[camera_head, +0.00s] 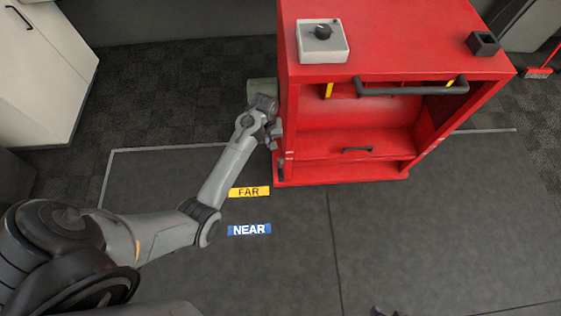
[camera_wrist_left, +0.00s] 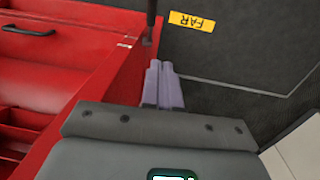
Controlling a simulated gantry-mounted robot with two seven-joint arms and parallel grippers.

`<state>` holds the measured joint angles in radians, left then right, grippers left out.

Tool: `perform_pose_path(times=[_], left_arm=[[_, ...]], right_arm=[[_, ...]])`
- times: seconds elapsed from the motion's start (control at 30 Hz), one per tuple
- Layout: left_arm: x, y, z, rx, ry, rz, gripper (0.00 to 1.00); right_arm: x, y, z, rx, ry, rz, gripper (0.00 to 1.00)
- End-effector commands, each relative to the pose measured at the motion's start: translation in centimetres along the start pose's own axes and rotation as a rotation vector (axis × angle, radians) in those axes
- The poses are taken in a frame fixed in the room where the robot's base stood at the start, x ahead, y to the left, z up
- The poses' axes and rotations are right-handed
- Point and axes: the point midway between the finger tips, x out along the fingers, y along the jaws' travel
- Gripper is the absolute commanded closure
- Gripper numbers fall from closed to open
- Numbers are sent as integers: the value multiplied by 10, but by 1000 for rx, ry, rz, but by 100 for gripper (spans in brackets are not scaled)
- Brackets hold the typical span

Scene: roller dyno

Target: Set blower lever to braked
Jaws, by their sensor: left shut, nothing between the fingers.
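A black lever (camera_head: 281,170) is on the lower left side of the red cabinet (camera_head: 348,113). In the left wrist view the dark lever (camera_wrist_left: 150,20) runs up from the cabinet's side edge, with small white marks beside it. My left gripper (camera_head: 275,141) is at the cabinet's left side, just above the lever in the head view. In the left wrist view its fingers (camera_wrist_left: 160,68) are shut and empty, close to the lever's lower end. I cannot tell whether they touch it. A small dark shape at the bottom edge may be my right gripper (camera_head: 384,311).
A yellow FAR label (camera_head: 249,191) and a blue NEAR label (camera_head: 249,230) lie on the floor mat. A grey box with a knob (camera_head: 322,42) and a black holder (camera_head: 482,43) sit on the cabinet. The mat in front is clear.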

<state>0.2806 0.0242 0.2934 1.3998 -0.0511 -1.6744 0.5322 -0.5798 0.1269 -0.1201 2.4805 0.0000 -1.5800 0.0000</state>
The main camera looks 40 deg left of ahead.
Motion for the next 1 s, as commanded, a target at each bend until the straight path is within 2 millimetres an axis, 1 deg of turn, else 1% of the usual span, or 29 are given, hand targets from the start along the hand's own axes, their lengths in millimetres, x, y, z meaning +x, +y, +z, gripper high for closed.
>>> perform_pose_path(times=[0.03, 0.17, 0.6, 0.77, 0.87, 1.0], left_arm=[[-11, 5, -3, 1, 7, 8, 100], [-20, 9, -8, 2, 17, 17, 100], [-20, 10, -9, 2, 20, 18, 100], [-10, 10, -9, 2, 18, 17, 100], [2, 10, -9, 2, 19, 17, 100], [27, 10, -10, 2, 18, 17, 100]], right_arm=[[-6, 0, -2, 0, 0, 0, 54], [-8, 0, -3, 1, 0, -1, 54], [-8, -2, -3, 9, 1, -7, 54], [-3, -2, -2, 10, 1, -8, 54], [2, -2, 0, 10, 1, -8, 54], [13, -3, 4, 9, 1, -7, 54]])
